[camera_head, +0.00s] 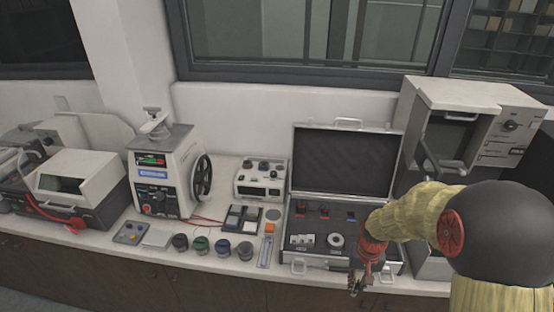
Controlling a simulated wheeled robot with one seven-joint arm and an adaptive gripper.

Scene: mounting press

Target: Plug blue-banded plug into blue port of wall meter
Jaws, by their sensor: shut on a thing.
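My gripper (357,286) hangs in front of the open case, at its front edge and low in the picture. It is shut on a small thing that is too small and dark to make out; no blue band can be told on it. A white meter-like unit (262,180) with dark knobs and a display stands on the counter against the wall, left of the case. I cannot tell a blue port on it, nor whether it is the wall meter.
The open case (300,262) holds several small parts; its lid leans back. A press-like machine (160,170) with a handwheel and a row of small dark jars (201,245) stand to the left. A tall white cabinet (470,95) rises at right behind my arm.

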